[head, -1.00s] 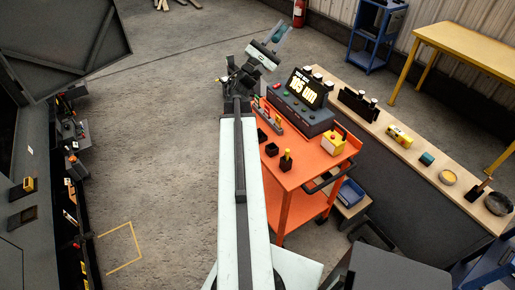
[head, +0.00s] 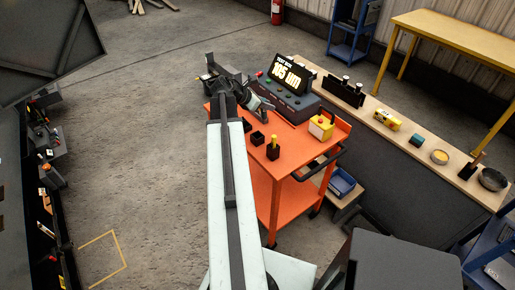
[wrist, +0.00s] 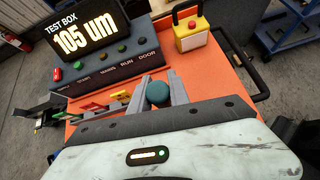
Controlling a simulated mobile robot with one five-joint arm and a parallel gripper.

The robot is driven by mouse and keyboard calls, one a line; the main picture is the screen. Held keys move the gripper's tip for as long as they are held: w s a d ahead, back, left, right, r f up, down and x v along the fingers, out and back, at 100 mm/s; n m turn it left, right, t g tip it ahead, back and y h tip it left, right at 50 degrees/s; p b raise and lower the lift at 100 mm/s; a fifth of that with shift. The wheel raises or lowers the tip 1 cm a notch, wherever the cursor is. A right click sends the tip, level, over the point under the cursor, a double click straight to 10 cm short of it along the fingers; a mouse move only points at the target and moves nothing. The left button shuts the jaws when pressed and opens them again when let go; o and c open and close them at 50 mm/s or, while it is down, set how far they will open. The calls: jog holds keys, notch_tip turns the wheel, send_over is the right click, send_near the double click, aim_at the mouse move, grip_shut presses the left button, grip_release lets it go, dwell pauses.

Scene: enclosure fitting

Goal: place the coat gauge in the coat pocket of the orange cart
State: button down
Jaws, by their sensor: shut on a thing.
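My gripper (wrist: 157,86) is shut on a rounded teal thing (wrist: 158,95), apparently the coat gauge; only its rounded end shows between the fingers. In the head view my gripper (head: 264,108) is over the far part of the orange cart (head: 291,163), close to the test box. A holder with red, green and yellow parts (wrist: 98,108) is left of the fingers in the wrist view. I cannot tell which part of the cart is the coat pocket. My arm hides part of the cart's left side in the head view.
The test box (head: 291,84) reads "105 um" at the cart's back. A yellow box with a red button (head: 320,127), a black-and-yellow item (head: 273,149) and a small black box (head: 257,138) are on the cart. A wooden bench (head: 408,143) runs along its right.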

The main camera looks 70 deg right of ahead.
aim_at(261, 133)
jog(key=shift+n+t+y, duration=0.5)
jog(key=shift+n+t, duration=0.1)
jog(key=shift+n, duration=0.1)
jog(key=w+f, duration=0.1)
jog(key=w+a+f, duration=0.1)
jog(key=f, duration=0.1)
jog(key=shift+w+f, duration=0.1)
notch_tip(261, 133, down, 10)
jog(key=b, duration=1)
jog(key=shift+f+b, duration=0.1)
jog(key=shift+b, duration=0.2)
jog(key=shift+a+r, duration=0.1)
jog(key=shift+r, duration=0.1)
jog(key=c, duration=1.2)
grip_release()
jog(key=shift+c, duration=0.2)
jog(key=p+v, duration=0.8)
jog(key=v, duration=0.4)
jog(key=shift+p, duration=0.35)
